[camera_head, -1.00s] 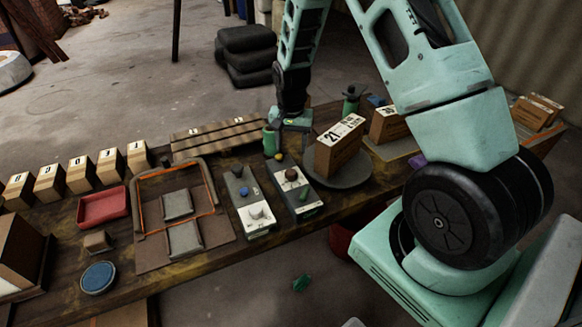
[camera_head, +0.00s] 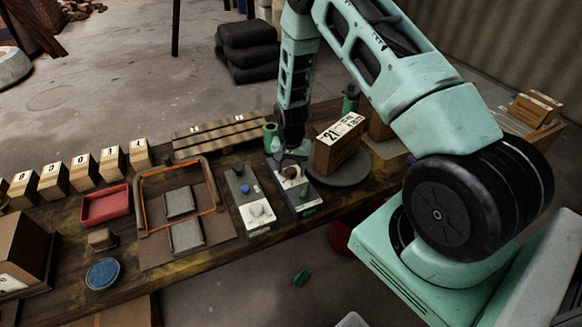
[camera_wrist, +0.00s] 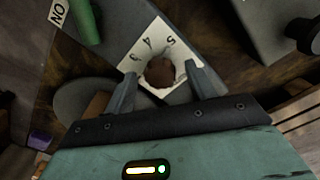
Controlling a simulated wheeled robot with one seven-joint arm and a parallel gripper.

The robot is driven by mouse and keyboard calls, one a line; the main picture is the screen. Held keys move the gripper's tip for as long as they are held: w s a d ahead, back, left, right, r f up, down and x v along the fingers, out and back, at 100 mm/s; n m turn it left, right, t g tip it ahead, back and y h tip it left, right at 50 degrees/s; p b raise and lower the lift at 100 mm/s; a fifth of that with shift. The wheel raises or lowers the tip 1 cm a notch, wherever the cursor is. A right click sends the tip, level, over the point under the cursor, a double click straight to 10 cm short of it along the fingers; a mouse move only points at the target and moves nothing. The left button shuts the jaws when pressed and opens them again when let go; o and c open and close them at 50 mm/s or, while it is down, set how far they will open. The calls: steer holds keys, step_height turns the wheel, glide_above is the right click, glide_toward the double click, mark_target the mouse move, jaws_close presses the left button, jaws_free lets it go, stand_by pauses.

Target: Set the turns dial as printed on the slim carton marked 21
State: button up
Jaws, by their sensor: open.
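The slim carton marked 21 (camera_head: 336,152) stands upright on a round grey plate (camera_head: 345,176) right of the control boxes; its smaller print is too small to read. A brown round knob (camera_wrist: 160,72) sits on a white dial face (camera_wrist: 139,58) with the digits 3, 4 and 5 showing; the rest of the face is hidden. It is on the right-hand control box (camera_head: 306,205). My gripper (camera_wrist: 161,74) is open, with its fingers on either side of the knob. Contact cannot be told. In the head view my gripper (camera_head: 290,160) covers part of this box.
A green lever (camera_wrist: 87,22) beside an ON label is on the same box. A second control box (camera_head: 255,212) with a pale knob and blue button stands to its left. A green cylinder (camera_head: 270,137) stands behind. Other cartons stand to the right.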

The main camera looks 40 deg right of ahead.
steer(key=c, duration=1)
steer(key=shift+n, duration=0.3)
steer(key=n+b, duration=0.2)
steer(key=n, duration=0.1)
steer(key=shift+n, duration=0.3)
steer(key=shift+n+b, duration=0.5)
steer(key=shift+n, duration=1.7)
steer(key=o, duration=1)
